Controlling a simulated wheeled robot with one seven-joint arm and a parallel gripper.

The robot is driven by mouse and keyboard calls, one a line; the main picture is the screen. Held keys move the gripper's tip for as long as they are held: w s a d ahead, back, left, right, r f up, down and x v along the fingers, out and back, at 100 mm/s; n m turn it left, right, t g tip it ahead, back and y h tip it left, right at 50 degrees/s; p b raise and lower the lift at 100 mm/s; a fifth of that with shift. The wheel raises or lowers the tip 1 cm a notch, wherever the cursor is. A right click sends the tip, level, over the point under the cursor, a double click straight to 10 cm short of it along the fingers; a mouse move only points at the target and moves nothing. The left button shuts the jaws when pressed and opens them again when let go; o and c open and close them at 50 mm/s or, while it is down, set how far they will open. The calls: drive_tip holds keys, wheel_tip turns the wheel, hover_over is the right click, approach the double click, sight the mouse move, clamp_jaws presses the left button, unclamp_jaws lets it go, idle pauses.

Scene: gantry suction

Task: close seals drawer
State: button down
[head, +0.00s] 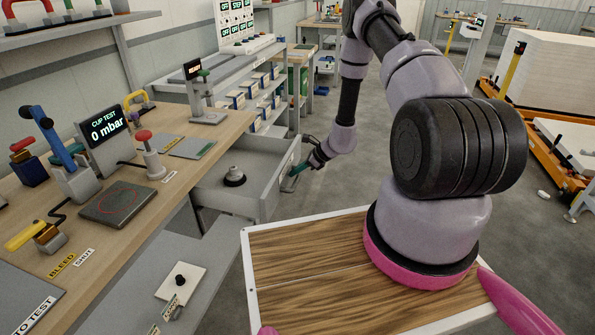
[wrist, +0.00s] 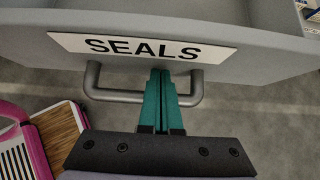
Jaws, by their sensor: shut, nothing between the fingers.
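The seals drawer (head: 219,187) is a grey drawer pulled out from under the wooden workbench in the head view. My gripper (head: 294,172) is at the drawer's front. Its green fingers (wrist: 160,90) are shut together, empty, and overlap the middle of the handle. I cannot tell whether they touch the handle or the drawer front.
The workbench (head: 216,121) holds a cup test display (head: 107,128), a blue-handled lever (head: 53,138) and a red-knobbed device (head: 150,155). A lower grey shelf (head: 130,271) lies below. Open floor (head: 352,180) lies right of the drawer.

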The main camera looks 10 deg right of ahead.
drive_tip(key=w+a, duration=0.4)
drive_tip(key=a, duration=0.3)
drive_tip(key=w+a, duration=0.4)
drive_tip(key=a, duration=0.4)
drive_tip(key=w+a, duration=0.4)
drive_tip(key=a, duration=0.3)
drive_tip(key=shift+w+a, duration=0.2)
drive_tip(key=shift+w, duration=0.2)
drive_tip(key=shift+w+a+r, duration=0.1)
drive_tip(key=shift+a, duration=0.1)
